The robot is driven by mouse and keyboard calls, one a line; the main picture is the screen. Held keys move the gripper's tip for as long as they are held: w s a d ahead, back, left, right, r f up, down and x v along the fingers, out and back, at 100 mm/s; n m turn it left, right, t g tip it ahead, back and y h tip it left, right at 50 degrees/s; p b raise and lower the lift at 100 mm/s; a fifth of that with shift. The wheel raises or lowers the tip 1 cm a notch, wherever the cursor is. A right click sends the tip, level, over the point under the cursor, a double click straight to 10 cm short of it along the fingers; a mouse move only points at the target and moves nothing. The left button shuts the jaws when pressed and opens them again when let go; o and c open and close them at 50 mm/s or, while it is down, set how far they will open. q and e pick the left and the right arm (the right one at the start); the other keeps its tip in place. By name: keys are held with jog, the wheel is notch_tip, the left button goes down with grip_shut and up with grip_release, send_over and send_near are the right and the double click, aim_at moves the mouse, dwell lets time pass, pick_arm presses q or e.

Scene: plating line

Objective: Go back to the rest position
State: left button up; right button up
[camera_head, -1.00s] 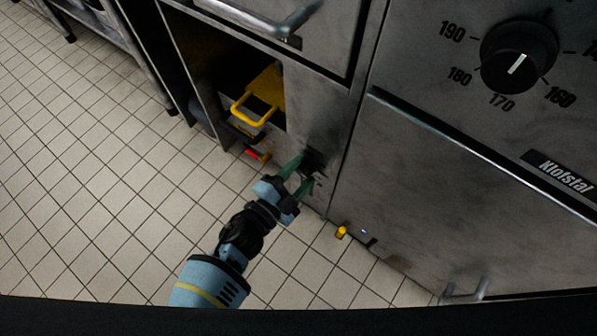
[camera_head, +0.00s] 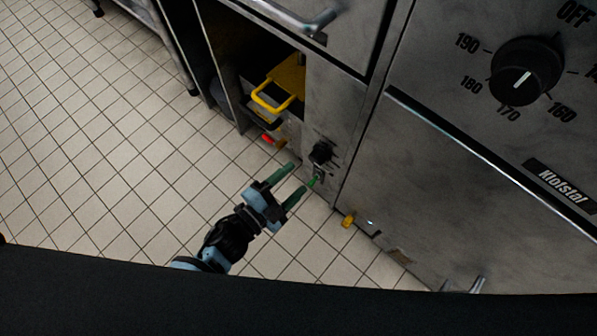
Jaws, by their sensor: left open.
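My left gripper (camera_head: 293,179) has a light blue body and two green fingers. The fingers are apart with nothing between them. It hangs over the tiled floor, in front of the steel panel. The gripper appears apart from the knob. My right gripper does not show.
A steel fryer front (camera_head: 480,190) with a large black dial (camera_head: 526,72) fills the right side. An open compartment holds a yellow-handled item (camera_head: 272,98). A red handle (camera_head: 268,139) and a yellow knob (camera_head: 348,219) sit low. The tiled floor (camera_head: 100,150) at left is clear.

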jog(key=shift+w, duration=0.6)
